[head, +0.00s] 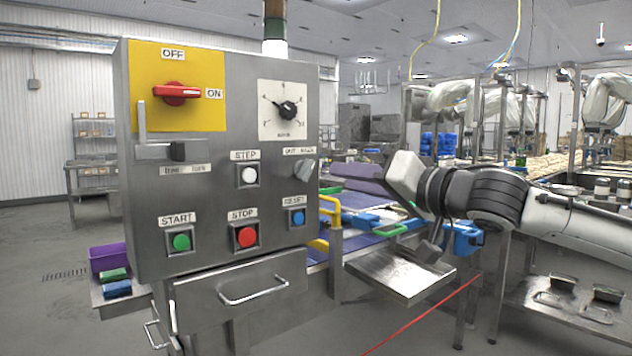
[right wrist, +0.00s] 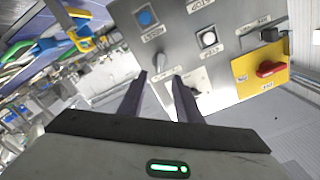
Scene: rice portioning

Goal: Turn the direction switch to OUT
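The direction switch (head: 304,169) is a small silver lever knob on the right side of the steel control panel (head: 215,225). Its label has OUT on the left and a second word on the right. The knob looks tilted, its upper end leaning right, away from OUT. My right gripper (head: 330,168) reaches in from the right, just beside the knob. In the right wrist view its two dark fingers (right wrist: 160,80) are apart, and the switch knob (right wrist: 162,66) shows between and just beyond their tips. I cannot tell whether they touch it. My left gripper is not in view.
The white STEP button (head: 248,175) is left of the switch and the blue button (head: 296,217) is below it. A dial (head: 288,109) sits above. The red power switch (head: 177,93) points to ON. A steel tray (head: 400,275) lies below my right arm.

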